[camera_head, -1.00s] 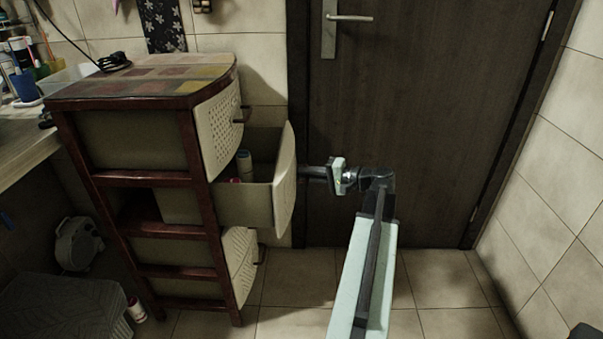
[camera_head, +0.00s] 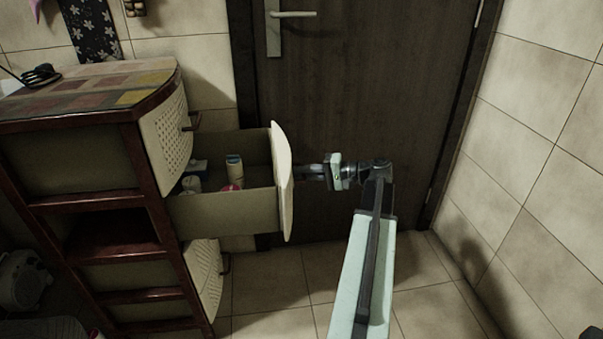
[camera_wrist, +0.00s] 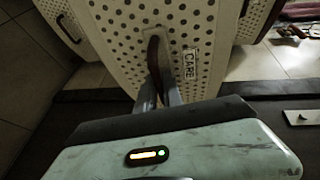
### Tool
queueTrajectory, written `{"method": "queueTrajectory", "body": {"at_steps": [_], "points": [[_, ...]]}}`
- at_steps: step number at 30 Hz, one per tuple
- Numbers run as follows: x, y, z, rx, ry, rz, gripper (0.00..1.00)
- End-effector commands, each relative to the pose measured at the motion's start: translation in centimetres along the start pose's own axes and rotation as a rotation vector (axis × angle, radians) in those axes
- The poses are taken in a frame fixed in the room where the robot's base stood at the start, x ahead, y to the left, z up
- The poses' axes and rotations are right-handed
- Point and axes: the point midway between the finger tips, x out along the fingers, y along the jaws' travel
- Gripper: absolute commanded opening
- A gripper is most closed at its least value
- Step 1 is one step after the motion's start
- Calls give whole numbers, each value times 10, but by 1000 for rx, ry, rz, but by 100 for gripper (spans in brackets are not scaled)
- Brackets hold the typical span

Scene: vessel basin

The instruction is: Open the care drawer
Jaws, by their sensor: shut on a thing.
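The care drawer (camera_head: 225,209) is the middle drawer of the dark red cabinet and stands well out of it, with bottles and small items showing inside. Its perforated cream front (camera_wrist: 120,50) carries a label reading CARE (camera_wrist: 190,64) in the wrist view. My gripper (camera_head: 308,172) is at the outer side of this front. In the wrist view my gripper (camera_wrist: 164,92) is shut on the dark curved drawer handle (camera_wrist: 153,58). In the head view the handle is hidden behind the drawer front's edge.
The cabinet (camera_head: 75,118) has a closed drawer above (camera_head: 165,140) and another below (camera_head: 203,285), each with a handle. A dark door (camera_head: 370,90) stands behind my arm. A tiled wall (camera_head: 540,150) is at the right. Tiled floor (camera_head: 265,290) is clear in front of the cabinet.

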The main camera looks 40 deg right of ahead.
Motion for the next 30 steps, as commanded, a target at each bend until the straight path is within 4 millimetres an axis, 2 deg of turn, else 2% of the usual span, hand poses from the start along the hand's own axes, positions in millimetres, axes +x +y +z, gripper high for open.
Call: {"method": "queueTrajectory", "body": {"at_steps": [9, 10, 11, 20, 23, 30], "points": [[8, -1, 5, -2, -17, 1, 0], [8, -1, 5, -3, -17, 1, 16], [9, -1, 5, -3, -18, 1, 20], [8, -2, 4, -3, -16, 0, 20], [-4, -3, 3, -2, -13, 0, 20], [-52, -3, 3, -3, -13, 0, 20]]}}
